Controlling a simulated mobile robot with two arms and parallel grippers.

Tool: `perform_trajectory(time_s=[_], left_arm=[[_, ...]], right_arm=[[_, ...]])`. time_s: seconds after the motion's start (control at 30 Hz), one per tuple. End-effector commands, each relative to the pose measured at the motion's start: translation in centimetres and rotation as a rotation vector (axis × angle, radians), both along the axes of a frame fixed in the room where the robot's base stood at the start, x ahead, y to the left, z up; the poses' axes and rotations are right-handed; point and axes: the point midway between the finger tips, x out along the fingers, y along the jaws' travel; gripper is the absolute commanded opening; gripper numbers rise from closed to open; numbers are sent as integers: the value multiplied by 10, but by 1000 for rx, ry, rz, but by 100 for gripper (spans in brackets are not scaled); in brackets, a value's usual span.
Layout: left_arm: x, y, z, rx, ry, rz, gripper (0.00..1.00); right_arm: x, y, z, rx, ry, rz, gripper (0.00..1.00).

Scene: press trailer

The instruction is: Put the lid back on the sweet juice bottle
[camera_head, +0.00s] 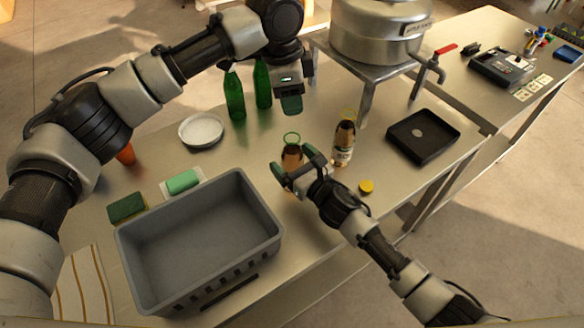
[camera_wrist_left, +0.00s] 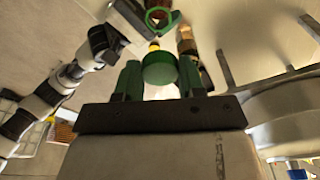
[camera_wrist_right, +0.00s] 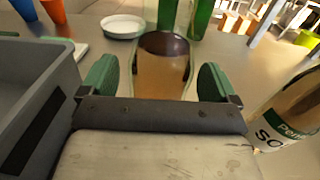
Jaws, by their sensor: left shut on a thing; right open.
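My left gripper (camera_head: 290,98) hangs above and behind the bottles. In the left wrist view it is shut on a green lid (camera_wrist_left: 160,68). A brown juice bottle with a green ring at its top (camera_head: 291,155) stands on the table. My right gripper (camera_head: 292,176) is open, with its fingers either side of this bottle (camera_wrist_right: 162,68); a gap shows on each side. No label shows on it. A second brown bottle with a yellow ring (camera_head: 343,142) stands to its right; its label starts "SO" in the right wrist view (camera_wrist_right: 290,112). A yellow lid (camera_head: 366,186) lies on the table.
A grey crate (camera_head: 132,240) stands front left. Two green bottles (camera_head: 235,98) and a white dish (camera_head: 201,131) are behind. A black tray (camera_head: 447,122) lies right, and a large metal pot (camera_head: 375,35) on a stand is at the back. Table around the yellow lid is clear.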

Motion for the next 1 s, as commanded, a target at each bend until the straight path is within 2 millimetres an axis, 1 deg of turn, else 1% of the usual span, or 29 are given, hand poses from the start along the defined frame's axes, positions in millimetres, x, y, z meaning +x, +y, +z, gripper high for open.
perform_trajectory(time_s=[0.1, 0.37, 0.83, 0.93, 1.0], left_arm=[[0, 0, 0, 0, 0, 0, 18], [0, 0, 0, 0, 0, 0, 18], [0, 0, 0, 0, 0, 0, 18], [0, 0, -1, 0, 0, 0, 18], [0, 0, -7, 1, 2, 0, 18]], right_arm=[[3, 3, 0, 1, 1, 1, 90], [3, 3, 0, 1, 1, 1, 90], [3, 3, 0, 1, 1, 0, 18], [3, 3, 0, 1, 1, 0, 18], [3, 3, 0, 1, 1, 0, 18]])
